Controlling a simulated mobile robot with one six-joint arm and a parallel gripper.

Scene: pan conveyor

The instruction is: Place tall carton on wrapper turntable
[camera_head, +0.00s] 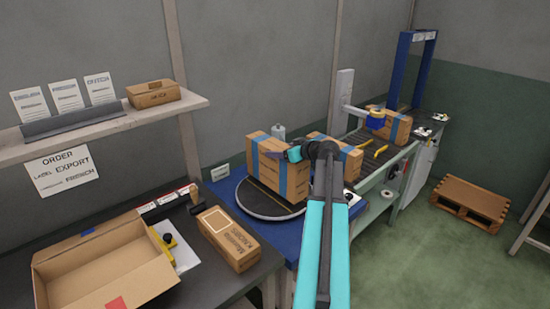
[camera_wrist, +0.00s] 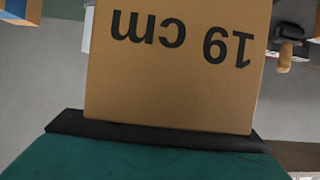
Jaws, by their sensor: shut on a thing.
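The tall carton (camera_head: 268,174) is brown with blue tape and stands upright over the round dark wrapper turntable (camera_head: 246,203) on a blue base. I cannot tell whether its bottom touches the disc. My gripper (camera_head: 283,155) is shut on its upper part; the arm reaches in from the front right. In the wrist view the carton (camera_wrist: 180,85) fills the middle, with "19 cm" printed upside down on its face. A dark gripper pad (camera_wrist: 155,130) lies against its edge. The far finger is hidden.
Another taped carton (camera_head: 350,158) stands just right, partly behind my arm. A further carton (camera_head: 396,128) is on the conveyor near a blue frame (camera_head: 402,60). An open box (camera_head: 100,262) and small carton (camera_head: 228,238) are on the front-left bench.

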